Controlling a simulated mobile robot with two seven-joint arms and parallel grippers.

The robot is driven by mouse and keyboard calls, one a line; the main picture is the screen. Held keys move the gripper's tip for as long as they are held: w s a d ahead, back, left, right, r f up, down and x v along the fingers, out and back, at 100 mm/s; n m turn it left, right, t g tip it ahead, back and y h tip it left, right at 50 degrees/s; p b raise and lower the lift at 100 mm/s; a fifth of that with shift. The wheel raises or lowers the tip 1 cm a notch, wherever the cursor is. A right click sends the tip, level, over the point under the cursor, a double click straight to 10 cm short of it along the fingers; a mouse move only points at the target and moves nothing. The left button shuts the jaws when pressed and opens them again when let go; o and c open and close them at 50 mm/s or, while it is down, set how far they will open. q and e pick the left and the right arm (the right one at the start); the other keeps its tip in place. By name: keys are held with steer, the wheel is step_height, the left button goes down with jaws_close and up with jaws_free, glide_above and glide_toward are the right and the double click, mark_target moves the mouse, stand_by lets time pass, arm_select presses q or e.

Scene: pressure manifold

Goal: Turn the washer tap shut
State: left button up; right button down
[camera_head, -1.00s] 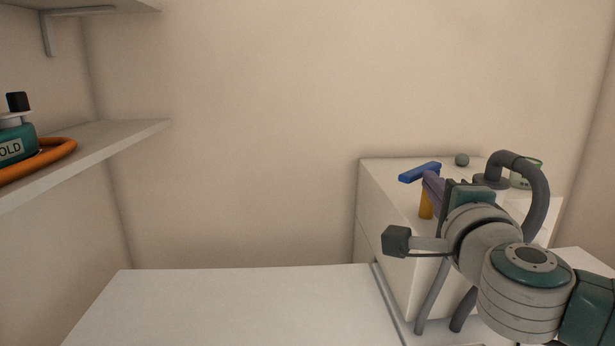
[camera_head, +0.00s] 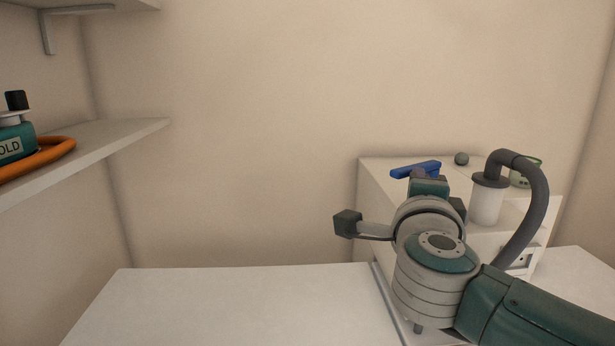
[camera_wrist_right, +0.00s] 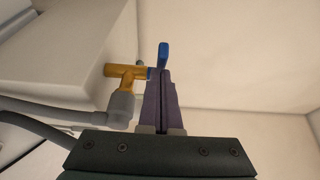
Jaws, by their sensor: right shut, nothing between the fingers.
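The washer tap has a blue lever handle (camera_head: 416,169), which shows above the white cabinet in the head view. Its brass body is hidden there behind my right wrist. In the right wrist view the brass body (camera_wrist_right: 122,73) sticks out from the white cabinet, with a grey hose fitting below it and the blue handle (camera_wrist_right: 164,53) at its right end. My right gripper (camera_wrist_right: 161,80) is shut and empty, its purple fingertips close beside the handle. I cannot tell whether they touch it. My left gripper is not in view.
The white cabinet (camera_head: 373,208) stands right of a clear white worktop (camera_head: 240,300). A grey bent hose rises from a white cylinder (camera_head: 487,203) behind my right arm. A teal item labelled "OLD" (camera_head: 15,146) and an orange hose (camera_head: 45,157) sit on the left shelf.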

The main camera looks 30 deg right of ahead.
mark_target(393, 175)
steer(key=w+m+g+h+b, duration=0.1)
steer(key=g+b, duration=0.1)
steer(key=w+a+m+g+h+b, duration=0.1)
steer(key=w+m+g+h+b, duration=0.1)
steer(key=shift+w+f+m+g, duration=0.1)
steer(key=shift+f+m+g, duration=0.05)
steer(key=shift+m+g, duration=0.15)
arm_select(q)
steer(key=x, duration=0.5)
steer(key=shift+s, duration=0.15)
arm_select(e)
steer(key=shift+w, duration=0.3)
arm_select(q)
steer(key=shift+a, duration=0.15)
arm_select(e)
steer(key=shift+r, duration=0.2)
